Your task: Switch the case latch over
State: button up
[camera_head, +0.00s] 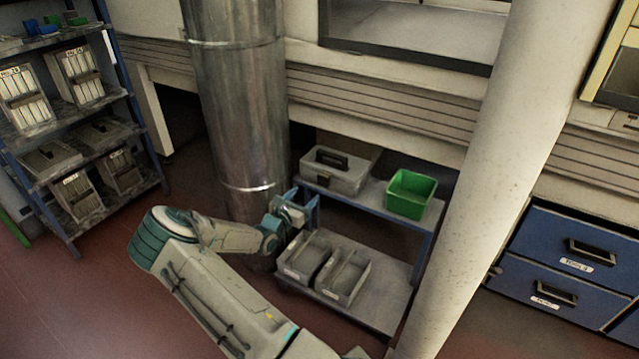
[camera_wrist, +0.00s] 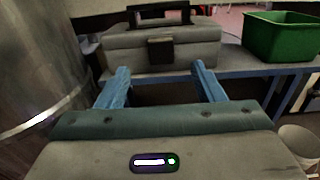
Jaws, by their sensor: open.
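A grey case (camera_head: 337,171) with a dark handle on its lid sits on the top shelf of a small blue-framed cart. In the wrist view the case (camera_wrist: 190,55) faces me, its lid down. Its dark latch (camera_wrist: 161,51) is on the middle of the front face, below the handle. My gripper (camera_head: 308,203) is in front of the cart at about the top shelf's height. In the wrist view my gripper (camera_wrist: 160,76) has its two blue fingers wide apart, with nothing between them. The fingertips are apart from the case, one on each side of the latch.
A green bin (camera_head: 411,193) stands right of the case on the cart shelf (camera_head: 375,196). Two grey trays (camera_head: 325,265) sit on the lower shelf. A metal column (camera_head: 240,100) rises close on the left, a pale pillar (camera_head: 490,170) on the right.

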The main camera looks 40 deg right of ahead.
aim_at(322, 178)
jog(key=b+x, duration=0.2)
jog(key=x, duration=0.8)
jog(key=shift+d, duration=0.1)
jog(key=c, duration=1)
